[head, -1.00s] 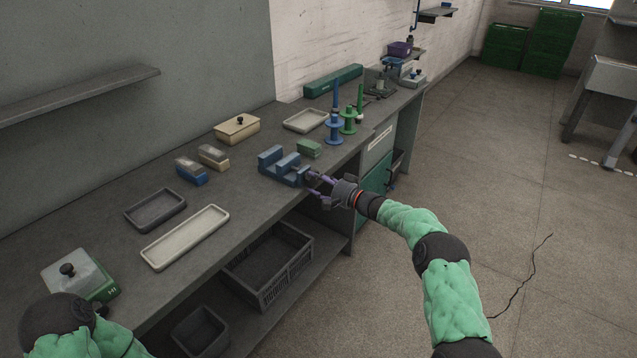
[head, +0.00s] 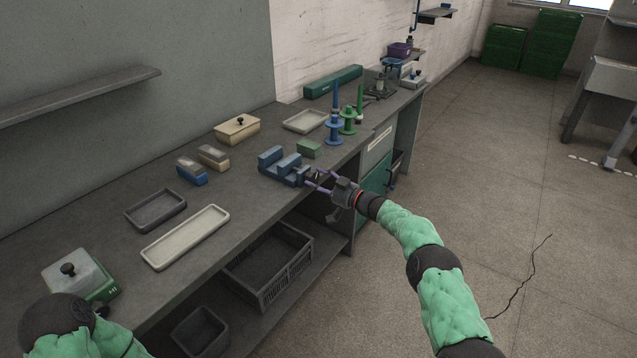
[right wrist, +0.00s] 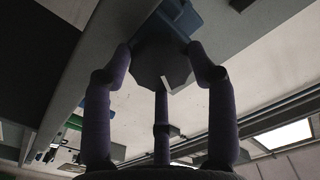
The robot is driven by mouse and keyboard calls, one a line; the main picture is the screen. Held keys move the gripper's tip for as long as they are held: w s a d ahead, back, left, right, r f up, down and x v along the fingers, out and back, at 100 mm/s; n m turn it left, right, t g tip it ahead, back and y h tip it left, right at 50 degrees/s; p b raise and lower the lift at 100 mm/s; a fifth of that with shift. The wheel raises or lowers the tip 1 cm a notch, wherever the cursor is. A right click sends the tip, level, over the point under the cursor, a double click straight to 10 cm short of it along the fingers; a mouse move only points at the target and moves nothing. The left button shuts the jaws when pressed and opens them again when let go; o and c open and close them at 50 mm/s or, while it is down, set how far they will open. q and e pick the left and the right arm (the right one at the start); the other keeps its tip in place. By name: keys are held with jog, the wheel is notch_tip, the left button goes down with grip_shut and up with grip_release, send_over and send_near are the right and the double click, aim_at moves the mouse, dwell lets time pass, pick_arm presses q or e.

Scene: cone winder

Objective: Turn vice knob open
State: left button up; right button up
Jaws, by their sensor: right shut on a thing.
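The blue vice (head: 271,158) sits at the front edge of the grey bench, with a gap between its blocks. Its dark, many-sided knob (right wrist: 162,58) shows in the right wrist view and faces out from the bench edge; in the head view it is mostly hidden by my fingers. My right gripper (head: 317,181) has its purple fingers around the knob. In the right wrist view the gripper (right wrist: 162,75) has one finger on each side and a third in the middle, closed on it. My left arm shows at the lower left; its gripper is out of view.
A small green block (head: 309,148) lies behind the vice. Blue (head: 334,130) and green (head: 348,122) spindles stand beyond it. A cream tray (head: 185,237) and a dark tray (head: 155,210) lie to the left. A dark crate (head: 268,262) is on the shelf below.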

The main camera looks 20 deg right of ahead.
jog(key=shift+s+a+f+n, duration=0.1)
jog(key=shift+a+f+n, duration=0.1)
jog(key=shift+f+n, duration=0.25)
jog(key=shift+s+a+f+n, duration=0.15)
jog(key=shift+f+n, duration=0.2)
jog(key=shift+n, duration=0.2)
jog(key=shift+w+d, duration=0.1)
jog(key=shift+w, duration=0.05)
jog(key=o, duration=1.1)
jog(key=shift+w+d+r, duration=0.1)
jog(key=shift+d+r, duration=0.05)
jog(key=shift+r, duration=0.15)
jog(key=shift+r, duration=0.1)
jog(key=v, duration=1.2)
